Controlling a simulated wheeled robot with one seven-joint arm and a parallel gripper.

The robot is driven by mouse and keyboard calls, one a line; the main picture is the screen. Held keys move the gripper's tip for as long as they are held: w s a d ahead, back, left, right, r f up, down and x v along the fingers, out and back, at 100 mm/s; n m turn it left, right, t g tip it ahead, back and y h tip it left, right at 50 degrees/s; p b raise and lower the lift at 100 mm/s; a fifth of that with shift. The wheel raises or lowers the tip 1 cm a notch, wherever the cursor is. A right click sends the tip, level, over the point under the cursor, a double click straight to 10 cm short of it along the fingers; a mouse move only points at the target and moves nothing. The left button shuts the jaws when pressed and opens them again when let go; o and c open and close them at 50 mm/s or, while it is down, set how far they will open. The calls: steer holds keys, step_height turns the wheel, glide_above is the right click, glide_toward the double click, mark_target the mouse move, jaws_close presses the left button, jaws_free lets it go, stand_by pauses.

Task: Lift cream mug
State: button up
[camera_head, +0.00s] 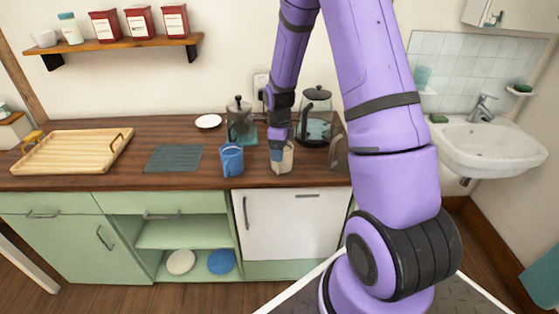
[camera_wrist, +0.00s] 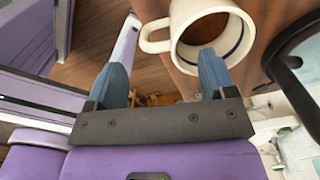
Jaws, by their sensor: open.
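The cream mug (camera_head: 287,163) stands upright near the front edge of the wooden counter, partly hidden behind my gripper (camera_head: 277,147). In the wrist view the cream mug (camera_wrist: 188,56) shows its round opening, brown inside, with its handle toward the left. My gripper (camera_wrist: 163,68) is open there, its two blue fingers apart. The right finger overlaps the mug's opening and the left finger is out past the handle side. Nothing is clamped between them. I cannot tell whether a finger touches the mug.
A French press (camera_head: 240,122) and a glass kettle (camera_head: 316,112) stand behind. A slatted mat (camera_head: 174,158) and wooden tray (camera_head: 72,152) lie farther left.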

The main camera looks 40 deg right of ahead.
steer(key=shift+a+f, duration=0.15)
steer(key=shift+f, duration=3.3)
steer(key=c, duration=1.3)
